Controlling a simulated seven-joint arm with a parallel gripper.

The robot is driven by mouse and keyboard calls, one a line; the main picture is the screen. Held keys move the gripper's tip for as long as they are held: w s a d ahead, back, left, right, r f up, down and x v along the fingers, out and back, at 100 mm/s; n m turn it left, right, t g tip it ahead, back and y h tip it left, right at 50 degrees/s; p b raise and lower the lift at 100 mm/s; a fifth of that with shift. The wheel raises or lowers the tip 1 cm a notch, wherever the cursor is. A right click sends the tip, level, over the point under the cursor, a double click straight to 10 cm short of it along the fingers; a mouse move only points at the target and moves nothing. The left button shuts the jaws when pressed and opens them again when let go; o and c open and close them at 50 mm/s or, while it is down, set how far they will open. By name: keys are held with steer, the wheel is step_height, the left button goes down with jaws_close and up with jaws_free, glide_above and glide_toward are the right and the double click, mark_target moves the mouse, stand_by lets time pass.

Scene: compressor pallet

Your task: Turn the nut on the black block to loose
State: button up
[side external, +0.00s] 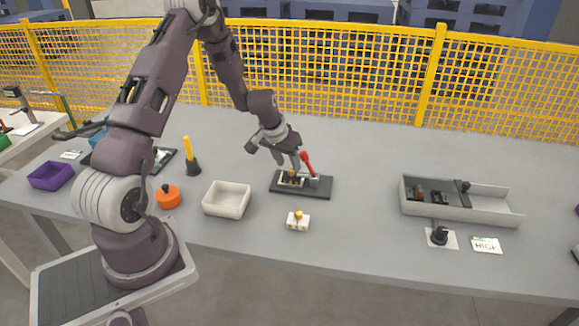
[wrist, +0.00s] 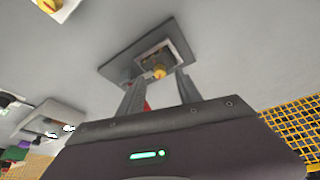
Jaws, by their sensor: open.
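A red-handled lever (side external: 307,161) stands up at the plate's right part. My gripper (side external: 288,160) is open above the plate, pointing down at a tilt. In the wrist view the nut appears between the fingertips (wrist: 159,80); contact cannot be told.
A white bin (side external: 227,209) stands left of the plate, and a white block with a yellow knob (side external: 298,221) in front. An orange pot (side external: 168,198) and a yellow-handled tool (side external: 188,150) are further left. A grey tray (side external: 460,211) lies right. The table between is clear.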

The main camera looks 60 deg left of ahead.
mark_target(292, 172)
steer(key=v, duration=0.4)
steer(key=shift+s+r, duration=0.1)
steer(key=shift+r, duration=0.1)
steer(key=f+m, duration=0.1)
steer(key=f, duration=0.1)
steer(key=w+f+m+h, duration=0.1)
steer(key=f, duration=0.1)
steer(key=w+a+f+m, duration=0.1)
steer(key=f, duration=0.1)
steer(key=shift+w+f+m, duration=0.2)
steer(key=shift+f+m, duration=0.1)
jaws_close()
